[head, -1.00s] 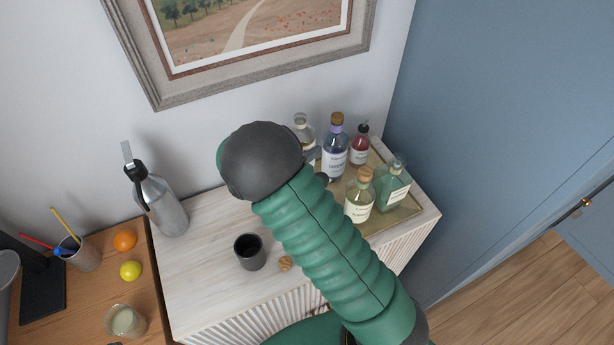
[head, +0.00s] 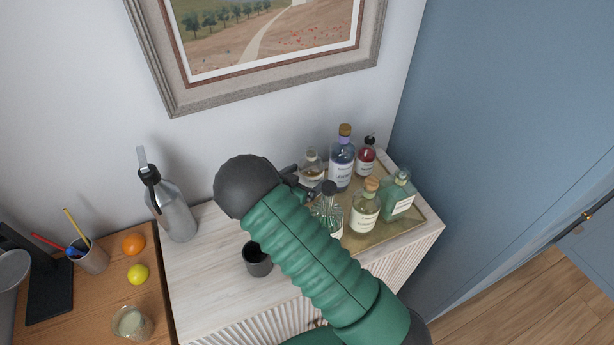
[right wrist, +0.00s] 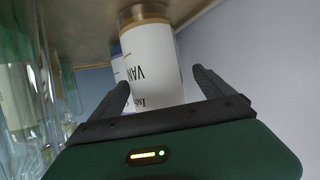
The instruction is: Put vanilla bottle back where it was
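The vanilla bottle (head: 312,164) stands at the back left of the tray (head: 415,228) in the head view, partly hidden by my right gripper. In the right wrist view, which is upside down, its white label (right wrist: 152,65) reads "VAN" and its base meets the tray surface at the top. My right gripper (head: 293,176) is beside the bottle. In the right wrist view its two fingers (right wrist: 165,85) are spread with the bottle between or just beyond the tips, and a gap shows at the right finger. My left gripper is not in view.
A lavender bottle (head: 341,165), red bottle (head: 365,157), pale yellow bottle (head: 364,212), green bottle (head: 398,199) and dark-stoppered clear bottle (head: 329,212) crowd the tray. A black cup (head: 257,262) and grey bottle (head: 174,210) stand left. The wall is close behind.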

